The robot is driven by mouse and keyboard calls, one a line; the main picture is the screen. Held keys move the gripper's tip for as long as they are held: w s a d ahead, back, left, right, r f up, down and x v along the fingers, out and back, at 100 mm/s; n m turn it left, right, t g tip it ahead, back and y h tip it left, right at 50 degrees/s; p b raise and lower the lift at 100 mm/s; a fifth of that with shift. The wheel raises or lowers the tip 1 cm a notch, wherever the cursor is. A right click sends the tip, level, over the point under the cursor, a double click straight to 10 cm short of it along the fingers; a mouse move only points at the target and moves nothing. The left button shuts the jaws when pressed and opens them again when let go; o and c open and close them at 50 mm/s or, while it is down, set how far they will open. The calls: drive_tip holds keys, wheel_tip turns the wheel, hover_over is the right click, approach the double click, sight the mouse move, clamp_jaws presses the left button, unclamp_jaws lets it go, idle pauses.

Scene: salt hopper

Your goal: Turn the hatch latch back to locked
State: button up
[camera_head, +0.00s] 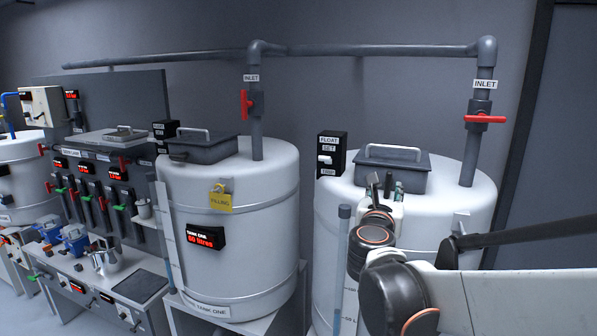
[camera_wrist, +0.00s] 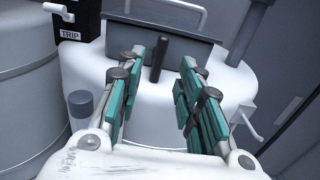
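The hatch (camera_head: 393,170) is a dark grey box lid with a pale bar handle on top of the right white tank. It also shows in the wrist view (camera_wrist: 190,50), ahead of my gripper. A short dark upright bar, seemingly the latch (camera_wrist: 159,60), stands at the hatch's front face. My gripper (camera_wrist: 173,66) is open, its green-padded fingers on either side of the bar in the picture. I cannot tell whether either finger touches it. In the head view my gripper (camera_head: 386,188) is at the hatch's front edge and hides part of it.
A black float switch box (camera_head: 331,155) with a white lever stands left of the hatch. An inlet pipe (camera_head: 470,155) with a red valve handle (camera_head: 484,119) rises to its right. Tank one (camera_head: 235,250), with a yellow tag, stands to the left.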

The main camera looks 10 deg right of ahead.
sight(388, 182)
drive_tip(key=x, duration=0.9)
clamp_jaws()
